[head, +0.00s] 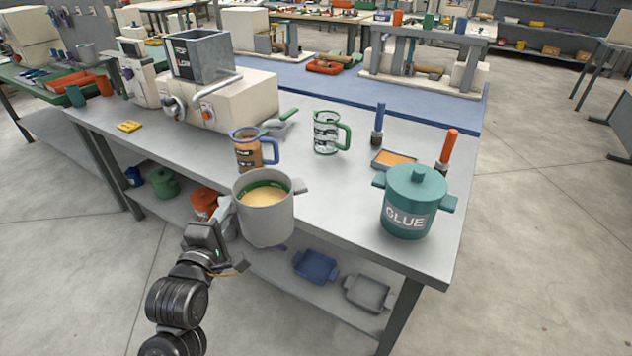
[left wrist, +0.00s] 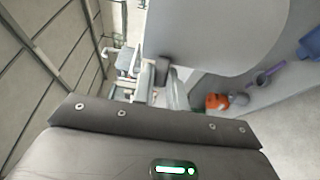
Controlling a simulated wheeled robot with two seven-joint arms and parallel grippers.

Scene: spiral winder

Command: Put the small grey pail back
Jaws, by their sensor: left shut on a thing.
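The small grey pail (head: 265,222) is upright at the front edge of the workbench, with a pale yellow content and a green band inside. It has a side lug at its right. My left gripper (head: 228,218) is shut at the pail's left side, where the left lug would be; the grip itself is mostly hidden. In the left wrist view the pail's smooth grey wall (left wrist: 215,35) fills the upper middle. The pail overlaps the bench edge in the picture, and I cannot tell if it touches the top. My right gripper is not in view.
On the workbench (head: 345,215) stand a teal glue pot (head: 410,190), a blue-handled jug (head: 250,155), a green-handled jug (head: 325,135) and a small orange-filled tray (head: 394,160). Bare top lies between pail and glue pot. Blue (head: 316,266) and grey trays (head: 367,293) sit on the lower shelf.

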